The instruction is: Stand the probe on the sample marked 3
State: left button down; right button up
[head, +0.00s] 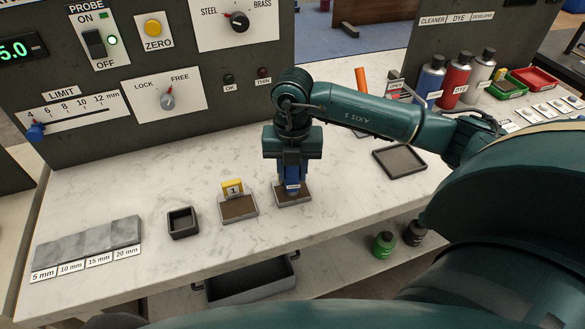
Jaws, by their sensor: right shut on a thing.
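My right gripper (291,170) points straight down and is shut on the blue probe (292,186), which has a small white label. The probe is upright over a brown sample in a grey tray (293,199); I cannot tell whether its foot touches the sample. The number of this sample is hidden by my gripper. To its left is another brown sample (238,209) with a yellow marker reading 1 (233,188). No marker reading 3 shows. My left gripper is not in view.
A small dark square holder (183,222) and grey step blocks (88,245) stand at left. A control panel (180,60) rises behind. An empty dark tray (400,161), spray cans (455,81) and small trays stand at right. The counter's front edge is close.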

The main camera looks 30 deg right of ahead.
dwell(0.3)
jog(key=shift+r+p, duration=1.65)
jog(key=shift+r, duration=0.65)
jog(key=shift+r+p, duration=0.6)
jog(key=shift+r, duration=0.6)
